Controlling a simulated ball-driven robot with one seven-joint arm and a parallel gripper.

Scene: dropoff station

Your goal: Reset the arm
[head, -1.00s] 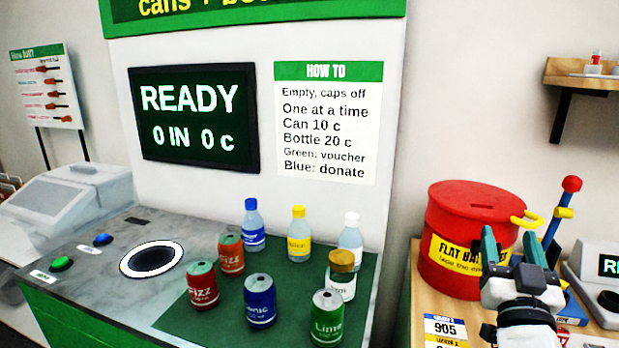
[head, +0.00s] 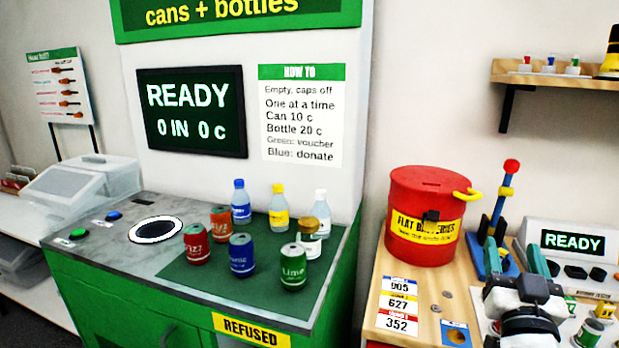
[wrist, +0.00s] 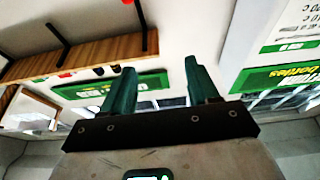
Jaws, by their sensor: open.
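My gripper (head: 515,262) is at the lower right of the head view, in front of the wooden bench. Its two green fingers are apart with nothing between them. In the wrist view my gripper (wrist: 158,92) also shows open and empty, with the wall, a shelf and green signs beyond it. The red battery drum (head: 425,240) stands on the bench to the left of my gripper.
The return machine's counter (head: 185,235) holds several cans and bottles beside a round opening (head: 156,229). A blue and red post (head: 500,205) and a second READY unit (head: 572,242) stand near my gripper. A wall shelf (head: 555,75) is above.

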